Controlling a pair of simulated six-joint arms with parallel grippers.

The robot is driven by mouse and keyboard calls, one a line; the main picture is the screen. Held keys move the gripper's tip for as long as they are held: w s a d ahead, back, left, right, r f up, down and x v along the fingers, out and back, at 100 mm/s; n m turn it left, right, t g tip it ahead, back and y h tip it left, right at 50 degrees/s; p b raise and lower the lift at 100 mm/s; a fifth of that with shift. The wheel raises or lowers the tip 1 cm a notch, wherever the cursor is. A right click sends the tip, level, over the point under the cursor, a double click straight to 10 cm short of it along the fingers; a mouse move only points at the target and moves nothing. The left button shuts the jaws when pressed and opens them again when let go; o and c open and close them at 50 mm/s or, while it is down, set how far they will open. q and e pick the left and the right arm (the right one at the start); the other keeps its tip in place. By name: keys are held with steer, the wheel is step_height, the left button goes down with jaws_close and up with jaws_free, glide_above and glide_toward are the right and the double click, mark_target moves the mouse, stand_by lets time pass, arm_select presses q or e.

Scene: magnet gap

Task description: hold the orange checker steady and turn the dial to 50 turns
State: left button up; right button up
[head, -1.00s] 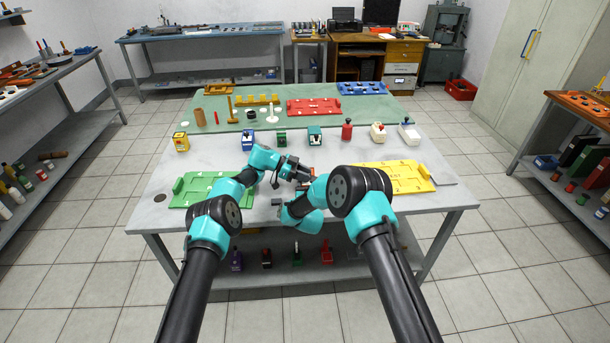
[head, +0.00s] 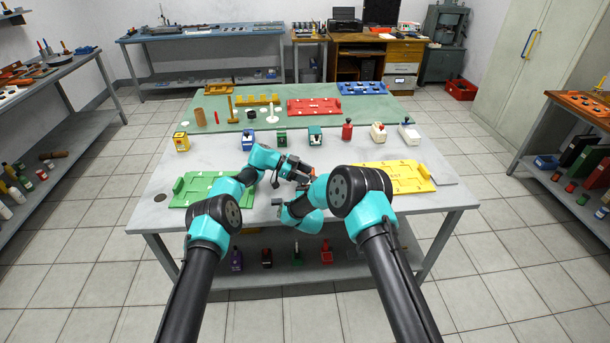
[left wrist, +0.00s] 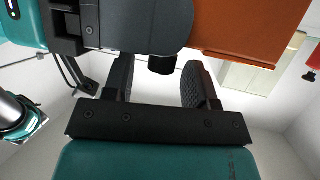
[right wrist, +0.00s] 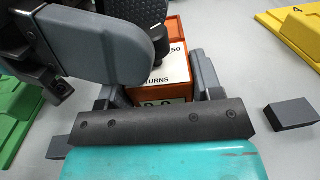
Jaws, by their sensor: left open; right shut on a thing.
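The orange checker (right wrist: 146,95) stands between the fingers of my right gripper (right wrist: 155,90), which is shut on its sides. Its white front (right wrist: 172,72) shows "50" and "TURNS", with a display partly hidden below. The black dial (right wrist: 158,42) is on its upper part. My left gripper (left wrist: 158,85) is open, with its fingers on either side of the dial (left wrist: 161,65) and a gap visible. The checker's orange side (left wrist: 245,30) fills the top right of the left wrist view. In the head view my arms mostly hide the checker.
A green tray (head: 205,189) lies left of the grippers and a yellow tray (head: 400,178) lies right. A small dark grey block (right wrist: 290,113) is on the table right of the right gripper. Several small devices, including a red one (head: 347,131), stand in a row behind.

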steer(key=shift+f, duration=0.15)
arm_select(q)
step_height(320, 180, up, 10)
steer(key=shift+f, duration=0.15)
stand_by(0.3)
arm_select(e)
steer(key=o, duration=1.1)
steer(key=s, duration=1.2)
steer(key=shift+d, duration=0.2)
steer(key=shift+d, duration=0.1)
